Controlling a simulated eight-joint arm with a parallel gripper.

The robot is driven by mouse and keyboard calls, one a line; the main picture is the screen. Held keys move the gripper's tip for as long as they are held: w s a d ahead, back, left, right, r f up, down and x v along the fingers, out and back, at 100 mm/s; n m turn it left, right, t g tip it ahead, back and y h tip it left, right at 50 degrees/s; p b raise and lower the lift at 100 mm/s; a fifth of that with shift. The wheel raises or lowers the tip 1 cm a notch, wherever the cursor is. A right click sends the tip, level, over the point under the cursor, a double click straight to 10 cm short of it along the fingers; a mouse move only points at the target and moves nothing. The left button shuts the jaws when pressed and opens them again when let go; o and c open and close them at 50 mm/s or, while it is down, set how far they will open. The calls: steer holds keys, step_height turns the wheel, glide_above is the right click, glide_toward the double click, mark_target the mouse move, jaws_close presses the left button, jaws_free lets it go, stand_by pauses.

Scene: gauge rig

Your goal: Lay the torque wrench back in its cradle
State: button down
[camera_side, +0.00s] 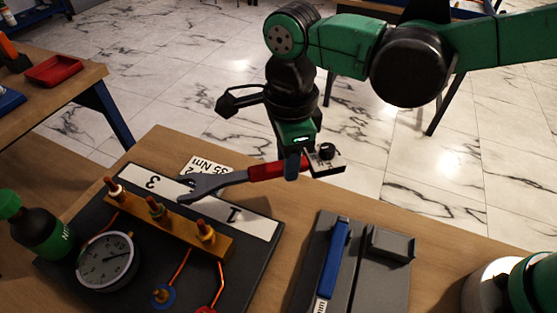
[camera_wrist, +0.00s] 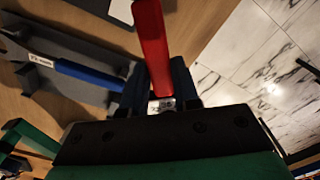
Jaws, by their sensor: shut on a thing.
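My gripper (camera_side: 292,163) is shut on a red-handled wrench (camera_side: 264,173) above the wooden bench. The wrench's grey open-ended head points left, over the back of the gauge rig. In the wrist view its red handle (camera_wrist: 153,45) runs up from between my fingers (camera_wrist: 158,92). A grey cradle (camera_side: 378,275) lies on the bench, below and to the right of my gripper. A blue-handled wrench (camera_side: 333,262) lies along its left side. The cradle (camera_wrist: 85,50) and blue-handled wrench (camera_wrist: 85,73) also show in the wrist view. The cradle's near end is cut off in the side view.
The gauge rig has a black board (camera_side: 60,262), a brass block (camera_side: 170,230) with upright fittings, and a round gauge (camera_side: 107,262). A green-capped bottle (camera_side: 38,230) stands at its left. A white card (camera_side: 205,167) lies behind it.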

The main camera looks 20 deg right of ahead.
steer(key=shift+r, duration=0.35)
steer(key=shift+s, duration=0.1)
